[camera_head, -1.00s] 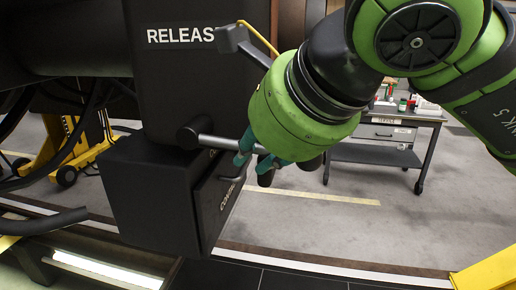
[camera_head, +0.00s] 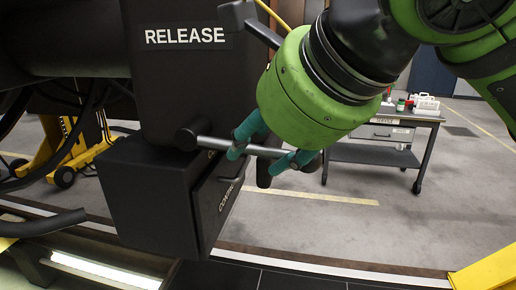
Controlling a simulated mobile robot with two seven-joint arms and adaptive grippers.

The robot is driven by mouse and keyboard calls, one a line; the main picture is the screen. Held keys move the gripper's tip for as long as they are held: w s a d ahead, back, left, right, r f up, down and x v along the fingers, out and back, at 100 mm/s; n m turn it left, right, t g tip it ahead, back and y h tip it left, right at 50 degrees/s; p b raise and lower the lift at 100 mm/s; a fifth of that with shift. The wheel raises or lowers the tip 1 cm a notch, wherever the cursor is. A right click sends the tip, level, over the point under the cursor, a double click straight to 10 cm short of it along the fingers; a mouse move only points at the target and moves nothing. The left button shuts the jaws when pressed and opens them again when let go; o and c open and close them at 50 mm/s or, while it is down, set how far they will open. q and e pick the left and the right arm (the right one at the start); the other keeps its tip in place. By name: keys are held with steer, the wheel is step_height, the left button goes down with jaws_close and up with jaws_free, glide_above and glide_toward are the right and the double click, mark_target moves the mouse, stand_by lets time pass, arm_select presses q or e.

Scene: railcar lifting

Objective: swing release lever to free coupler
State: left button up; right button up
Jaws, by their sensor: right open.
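The release lever (camera_head: 216,143) is a grey metal rod. It runs from a dark round pivot on the black housing (camera_head: 178,85), under the white "RELEASE" label, out to the right and slightly down to a dark end. My right gripper (camera_head: 266,152) comes down from the upper right, its green body above the rod. Its teal fingers are apart and open, both close at the rod's outer half; I cannot tell whether they touch it. The coupler itself cannot be made out. My left gripper is out of view.
A black control box (camera_head: 150,200) with a handle on its side sits below the lever. A service cart (camera_head: 372,153) with small items stands behind to the right. Yellow equipment (camera_head: 70,150) is at the left. Open grey floor lies between.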

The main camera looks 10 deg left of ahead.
steer(key=v, duration=0.9)
steer(key=shift+s+d+r, duration=0.15)
steer(key=shift+s+r, duration=0.05)
steer(key=shift+r, duration=0.05)
